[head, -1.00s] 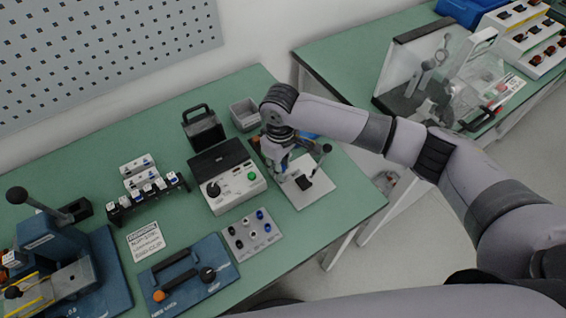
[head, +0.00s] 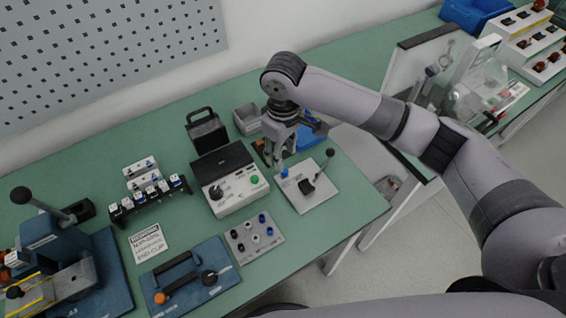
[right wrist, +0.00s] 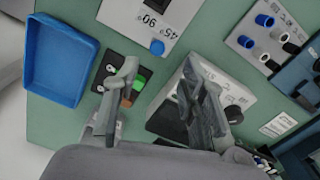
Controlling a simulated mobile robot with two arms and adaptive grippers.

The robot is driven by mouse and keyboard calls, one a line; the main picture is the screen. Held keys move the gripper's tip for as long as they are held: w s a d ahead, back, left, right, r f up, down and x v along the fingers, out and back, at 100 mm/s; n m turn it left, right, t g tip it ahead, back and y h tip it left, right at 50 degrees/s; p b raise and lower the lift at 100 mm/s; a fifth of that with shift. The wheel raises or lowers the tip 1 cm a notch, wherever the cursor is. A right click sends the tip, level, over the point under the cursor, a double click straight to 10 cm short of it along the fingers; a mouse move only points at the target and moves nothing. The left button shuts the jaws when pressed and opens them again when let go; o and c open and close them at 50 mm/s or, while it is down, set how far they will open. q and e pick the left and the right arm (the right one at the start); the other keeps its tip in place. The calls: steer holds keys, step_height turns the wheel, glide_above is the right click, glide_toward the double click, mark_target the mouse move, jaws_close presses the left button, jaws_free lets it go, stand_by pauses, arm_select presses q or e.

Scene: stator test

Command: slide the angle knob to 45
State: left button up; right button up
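The angle knob, a small blue knob (right wrist: 157,47), stands on a white plate (right wrist: 182,14) marked 45 and 90 in the right wrist view. In the head view the blue knob (head: 285,173) is at the left corner of the light plate (head: 322,197), which also bears a black block with a lever (head: 318,172). My right gripper (head: 276,166) points down just left of the knob. In the right wrist view its two fingers (right wrist: 160,72) are apart with nothing between them, and the knob lies beyond the tips. My left gripper is not in view.
A control box (head: 236,196) with a black dial and green button stands left of the plate. A blue tray (right wrist: 62,60) and a small switch panel (right wrist: 137,82) are close to the gripper. A connector plate (head: 254,240) lies in front.

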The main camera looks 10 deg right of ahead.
steer(key=shift+r, duration=2.05)
